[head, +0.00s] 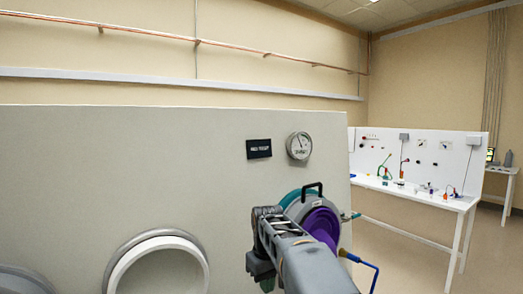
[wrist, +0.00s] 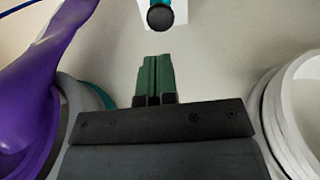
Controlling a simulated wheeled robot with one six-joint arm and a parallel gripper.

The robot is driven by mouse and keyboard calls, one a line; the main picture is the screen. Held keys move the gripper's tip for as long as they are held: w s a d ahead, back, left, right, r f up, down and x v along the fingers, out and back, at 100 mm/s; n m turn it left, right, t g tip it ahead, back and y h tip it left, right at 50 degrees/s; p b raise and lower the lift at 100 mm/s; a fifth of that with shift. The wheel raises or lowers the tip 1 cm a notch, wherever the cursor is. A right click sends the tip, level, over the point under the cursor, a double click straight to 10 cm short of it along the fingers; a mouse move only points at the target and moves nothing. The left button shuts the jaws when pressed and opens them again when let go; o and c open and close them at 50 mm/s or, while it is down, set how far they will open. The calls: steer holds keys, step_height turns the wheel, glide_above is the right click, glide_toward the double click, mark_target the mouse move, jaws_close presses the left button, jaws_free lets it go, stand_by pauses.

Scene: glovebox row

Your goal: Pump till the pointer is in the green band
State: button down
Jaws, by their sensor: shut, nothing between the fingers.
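My gripper (wrist: 153,78) has its green fingers together and empty in the wrist view. A black round knob on a teal stem (wrist: 160,17), perhaps the pump handle, is just beyond the fingertips, apart from them, over a white plate (wrist: 180,24). The knob is not visible there. The round gauge (head: 299,146) hangs on the grey panel. A dark pointer shows on its pale face, but it is too small to tell the band or the reading.
A purple glove (head: 322,226) in its port is right of my arm; it also shows in the wrist view (wrist: 48,75). A pale round port (head: 125,268) is to the left. A blue bent rod (head: 366,264) juts out at right. A white bench (head: 440,198) stands beyond.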

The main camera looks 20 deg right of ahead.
steer(key=r, duration=0.2)
steer(key=w+r+b, duration=0.1)
steer(key=r, duration=0.1)
steer(key=shift+w+r, duration=0.1)
steer(key=shift+r, duration=0.05)
stand_by(0.4)
step_height(320, 180, down, 14)
stand_by(0.8)
